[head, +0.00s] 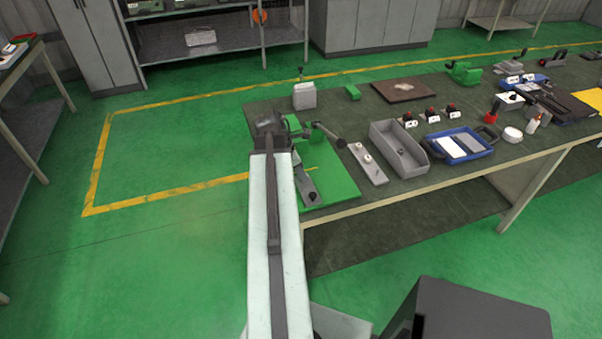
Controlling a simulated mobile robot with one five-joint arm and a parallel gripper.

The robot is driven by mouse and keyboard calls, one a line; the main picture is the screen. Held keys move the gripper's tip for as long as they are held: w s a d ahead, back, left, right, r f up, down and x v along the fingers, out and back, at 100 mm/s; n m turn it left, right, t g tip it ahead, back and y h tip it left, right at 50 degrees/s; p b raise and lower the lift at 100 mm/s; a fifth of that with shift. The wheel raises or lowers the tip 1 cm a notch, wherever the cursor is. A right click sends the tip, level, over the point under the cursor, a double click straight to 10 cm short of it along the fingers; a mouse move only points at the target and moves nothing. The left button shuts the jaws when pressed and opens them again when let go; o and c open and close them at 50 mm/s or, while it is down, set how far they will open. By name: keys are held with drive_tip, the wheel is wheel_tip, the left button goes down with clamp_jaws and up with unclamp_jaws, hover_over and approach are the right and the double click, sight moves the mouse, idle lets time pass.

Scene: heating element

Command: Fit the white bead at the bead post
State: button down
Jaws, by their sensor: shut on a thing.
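My arm reaches forward to the left end of the workbench. My gripper (268,125) is at its dark far end, over the left edge of the green board (335,185). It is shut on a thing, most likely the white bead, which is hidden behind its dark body. A green fixture (296,127) with a dark-knobbed lever (329,135) stands just right of the gripper. I cannot make out the bead post; it may be part of this fixture or hidden. A grey plate (372,172) right of the board carries small round pale pieces (366,158).
An open grey bin (399,150) and a blue tray (459,146) stand farther right. The floor left of the bench is clear.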

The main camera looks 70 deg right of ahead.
drive_tip(key=shift+f+b, duration=0.5)
drive_tip(key=shift+f, duration=0.1)
drive_tip(key=c, duration=1.2)
unclamp_jaws()
drive_tip(key=shift+r, duration=0.1)
drive_tip(key=p+v, duration=0.7)
drive_tip(key=shift+w+r, duration=0.1)
drive_tip(key=shift+r, duration=0.25)
